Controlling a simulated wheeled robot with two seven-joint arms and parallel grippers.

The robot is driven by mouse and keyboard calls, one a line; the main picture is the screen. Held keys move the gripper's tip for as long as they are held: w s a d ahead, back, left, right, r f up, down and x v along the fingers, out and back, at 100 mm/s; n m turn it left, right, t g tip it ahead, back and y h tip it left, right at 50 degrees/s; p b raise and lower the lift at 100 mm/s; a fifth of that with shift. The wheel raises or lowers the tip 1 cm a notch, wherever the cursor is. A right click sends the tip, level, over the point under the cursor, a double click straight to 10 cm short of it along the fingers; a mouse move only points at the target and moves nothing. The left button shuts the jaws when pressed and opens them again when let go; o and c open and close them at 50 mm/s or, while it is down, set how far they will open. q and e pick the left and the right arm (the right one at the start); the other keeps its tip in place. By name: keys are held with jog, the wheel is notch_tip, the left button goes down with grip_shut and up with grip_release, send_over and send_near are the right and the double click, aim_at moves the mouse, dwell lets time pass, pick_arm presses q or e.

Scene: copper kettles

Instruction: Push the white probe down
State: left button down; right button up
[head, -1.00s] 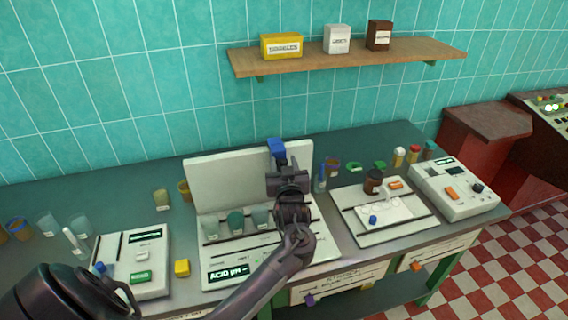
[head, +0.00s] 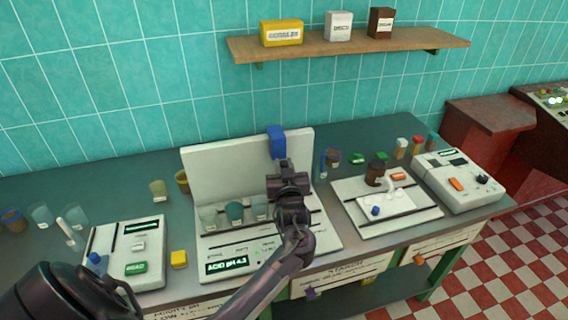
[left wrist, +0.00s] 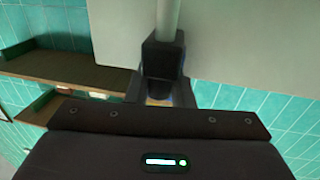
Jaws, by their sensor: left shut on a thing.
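My left gripper (head: 284,172) points toward the upright white panel of the pH station (head: 190,165), in front of its right part. A blue block (head: 277,142) sits at the panel's top edge above the gripper. The station's display (head: 227,264) reads "ACID pH 4.3". Several small cups (head: 235,212) stand left of my gripper.
A white tray with a dark bottle (head: 376,172) and another device with an orange button (head: 457,184) are at right. A wooden shelf (head: 350,48) hangs above.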

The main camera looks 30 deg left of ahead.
pick_arm(q)
notch_tip(320, 180, down, 3)
jog(key=shift+r+b, duration=0.1)
jog(key=shift+b, duration=0.4)
pick_arm(e)
notch_tip(320, 180, down, 2)
pick_arm(q)
jog(key=shift+s, duration=0.1)
jog(key=c, duration=1.3)
grip_release()
pick_arm(e)
jog(key=shift+a, duration=0.2)
pick_arm(q)
jog(key=shift+d, duration=0.1)
jog(key=b+v, duration=0.1)
jog(key=v, duration=0.6)
jog(key=shift+s+d+b, duration=0.2)
jog(key=shift+b, duration=0.2)
pick_arm(e)
notch_tip(320, 180, down, 2)
pick_arm(q)
jog(key=shift+r, duration=0.1)
pick_arm(e)
jog(key=shift+d, duration=0.15)
